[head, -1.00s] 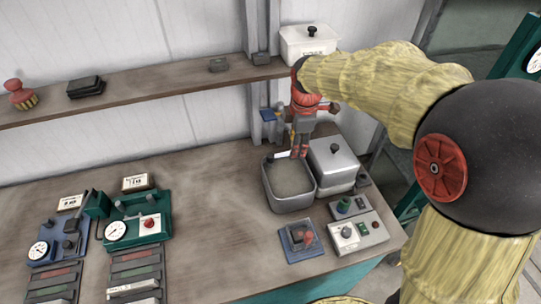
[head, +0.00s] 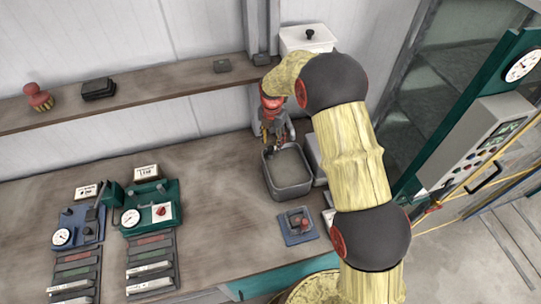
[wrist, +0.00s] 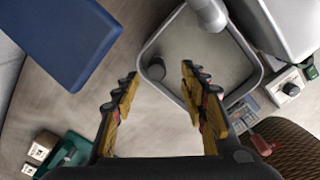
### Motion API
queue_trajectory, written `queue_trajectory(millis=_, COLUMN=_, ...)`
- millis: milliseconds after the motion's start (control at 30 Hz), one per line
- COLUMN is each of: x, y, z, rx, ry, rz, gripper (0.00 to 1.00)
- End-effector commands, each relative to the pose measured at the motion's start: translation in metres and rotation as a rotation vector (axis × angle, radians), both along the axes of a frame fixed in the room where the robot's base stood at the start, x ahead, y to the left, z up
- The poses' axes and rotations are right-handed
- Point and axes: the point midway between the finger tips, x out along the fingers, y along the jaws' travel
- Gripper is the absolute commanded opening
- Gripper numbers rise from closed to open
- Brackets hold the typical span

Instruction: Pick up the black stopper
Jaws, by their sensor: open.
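A small dark grey to black cylinder, which looks like the stopper (wrist: 155,69), shows in the wrist view at the near-left corner of a grey metal basin (wrist: 256,84). In the head view, the basin (head: 291,192) stands on the bench at centre right. The stopper is too small and covered there to make out surely. My gripper (wrist: 159,75) is open, its yellow-and-black fingers spread on either side of the stopper in the wrist view. Nothing is held. The gripper (head: 271,142) hangs over the basin's left back corner in the head view; its height above the stopper is unclear.
A grey tap-like tube (wrist: 208,12) reaches over the basin. A blue block (wrist: 60,40) is at upper left in the wrist view. A blue-based device (head: 297,226) sits before the basin; gauge devices (head: 152,208) stand left. The bench between is clear.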

Motion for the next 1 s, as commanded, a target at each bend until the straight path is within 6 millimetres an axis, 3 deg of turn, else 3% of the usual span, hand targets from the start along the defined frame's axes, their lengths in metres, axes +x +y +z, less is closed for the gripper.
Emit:
queue_trajectory(millis=467, x=0.002, y=0.005, z=-0.051, rx=0.0, ry=0.0, rz=-0.002, gripper=0.43)
queue_trajectory(millis=667, x=0.003, y=0.005, z=-0.052, rx=0.001, ry=-0.003, rz=-0.002, gripper=0.43)
queue_trajectory(millis=1000, x=0.002, y=0.005, z=-0.052, rx=0.0, ry=-0.001, rz=-0.002, gripper=0.25)
